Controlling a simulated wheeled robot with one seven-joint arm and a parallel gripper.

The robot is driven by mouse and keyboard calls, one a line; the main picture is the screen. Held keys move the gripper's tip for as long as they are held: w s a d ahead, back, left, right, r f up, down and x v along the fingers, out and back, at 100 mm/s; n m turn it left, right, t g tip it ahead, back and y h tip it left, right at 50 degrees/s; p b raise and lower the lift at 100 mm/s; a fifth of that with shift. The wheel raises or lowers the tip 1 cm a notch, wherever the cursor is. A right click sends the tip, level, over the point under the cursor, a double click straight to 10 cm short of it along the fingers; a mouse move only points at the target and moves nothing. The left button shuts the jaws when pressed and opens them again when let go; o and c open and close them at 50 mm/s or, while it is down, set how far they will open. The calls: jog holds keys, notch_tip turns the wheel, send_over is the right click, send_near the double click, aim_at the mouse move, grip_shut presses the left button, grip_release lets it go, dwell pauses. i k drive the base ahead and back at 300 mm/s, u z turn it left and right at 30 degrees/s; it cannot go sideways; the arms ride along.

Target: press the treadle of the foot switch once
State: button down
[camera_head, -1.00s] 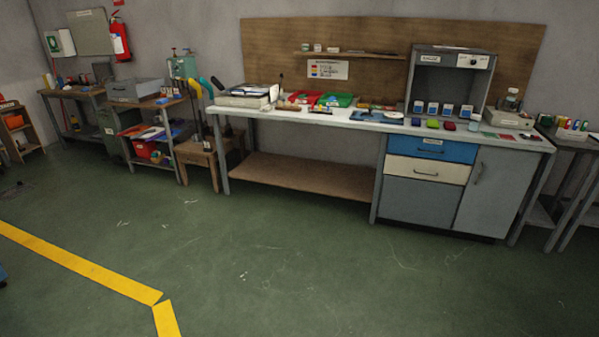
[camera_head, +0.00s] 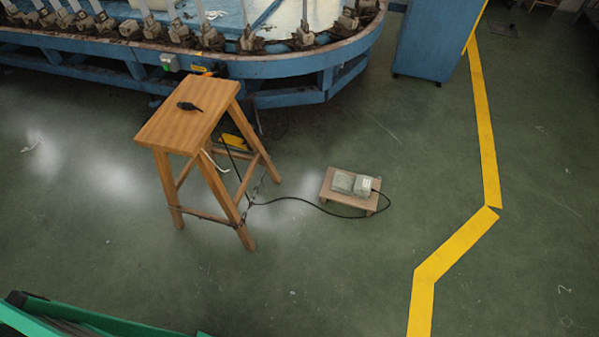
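The foot switch (camera_head: 354,184) is a small light-grey unit with two blocks side by side. It sits on a low wooden board (camera_head: 338,198) on the green floor, right of a wooden stool. A black cable (camera_head: 300,199) runs from it toward the stool's legs. I cannot tell at this size which block is the treadle. My gripper is not in view.
The wooden stool (camera_head: 190,122) stands left of the switch with a small black object (camera_head: 189,106) on top. A blue machine (camera_head: 290,93) fills the back, with a blue cabinet (camera_head: 437,40) at its right. Green bars (camera_head: 70,318) lie front left. Floor in front is clear.

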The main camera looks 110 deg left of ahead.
aim_at(342, 181)
jog(key=u, duration=2.95)
jog(key=i, duration=1.7)
